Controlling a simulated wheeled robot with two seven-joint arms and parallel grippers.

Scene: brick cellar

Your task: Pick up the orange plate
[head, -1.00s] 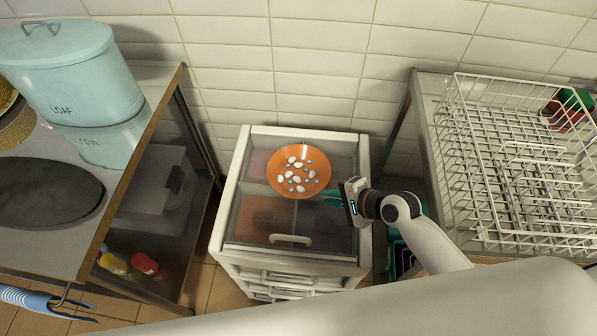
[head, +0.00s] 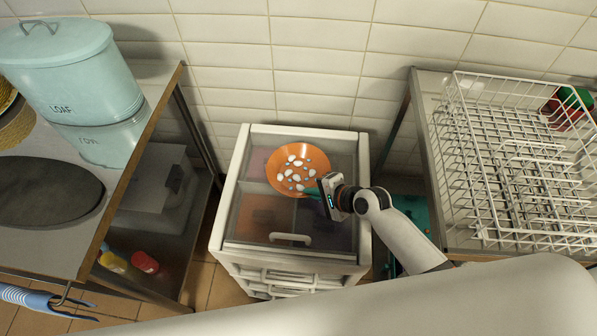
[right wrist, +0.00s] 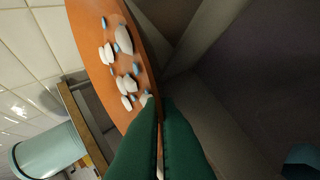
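The orange plate (head: 283,159) rests on the clear top of a white drawer unit (head: 290,258), with several white and blue pebble-like pieces on it. My right gripper (head: 308,192) is at the plate's near right rim in the head view. In the right wrist view the plate (right wrist: 92,60) stands edge-on, and its rim runs between the two green fingers (right wrist: 159,103). The fingers are close together with a thin orange strip between them, so they look shut on the rim. My left gripper is not in view.
A metal table at left carries a pale blue tin (head: 75,75) and a dark oval mat (head: 48,192). A white wire rack (head: 520,165) stands on the right table. A tiled wall is close behind the drawer unit. Red and yellow bottles lie on the lower left shelf.

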